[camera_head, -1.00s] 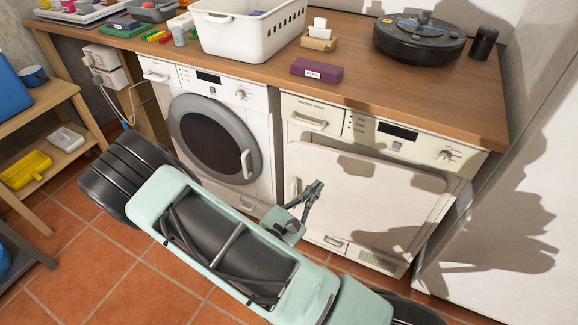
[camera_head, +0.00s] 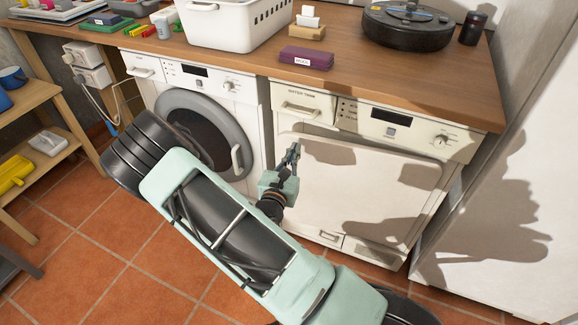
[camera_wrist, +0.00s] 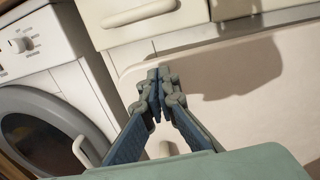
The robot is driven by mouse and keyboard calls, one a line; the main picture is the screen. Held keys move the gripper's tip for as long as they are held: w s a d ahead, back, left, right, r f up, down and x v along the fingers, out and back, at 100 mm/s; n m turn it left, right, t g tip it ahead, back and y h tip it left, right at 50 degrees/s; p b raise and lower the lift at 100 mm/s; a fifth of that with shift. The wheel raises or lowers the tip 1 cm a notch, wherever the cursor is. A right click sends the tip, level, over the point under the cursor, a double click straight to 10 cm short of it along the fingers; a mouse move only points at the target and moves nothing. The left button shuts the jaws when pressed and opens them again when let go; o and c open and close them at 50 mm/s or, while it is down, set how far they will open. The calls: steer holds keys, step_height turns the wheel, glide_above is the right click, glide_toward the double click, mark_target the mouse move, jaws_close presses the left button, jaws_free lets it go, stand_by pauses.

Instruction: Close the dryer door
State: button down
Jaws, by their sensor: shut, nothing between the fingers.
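The dryer (camera_head: 352,247) is the cream machine on the right under the counter. Its wide, flat door (camera_head: 345,185) stands below the control panel, at or close to the front; I cannot tell whether it is fully shut. The door (camera_wrist: 225,100) also fills the right of the wrist view. My gripper (camera_head: 292,150) is in front of the door's upper left part, fingers together and empty. In the wrist view my gripper (camera_wrist: 158,80) points toward the door's upper left corner. Contact with the door cannot be made out.
A washing machine (camera_head: 140,92) with a round door stands directly left of the dryer. The wooden counter (camera_head: 390,73) above holds a white basket (camera_head: 215,28), a purple box (camera_head: 306,58) and a black round device (camera_head: 410,30). A white wall or panel (camera_head: 505,200) bounds the right.

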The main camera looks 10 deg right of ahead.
mark_target(297, 140)
steer(key=shift+x, duration=1.05)
steer(key=shift+w, duration=0.2)
steer(key=shift+m+g+h, duration=0.6)
steer(key=shift+m+h, duration=0.1)
steer(key=shift+h, duration=0.2)
steer(key=x, duration=0.5)
steer(key=shift+w+a, duration=0.15)
steer(key=shift+a, duration=0.3)
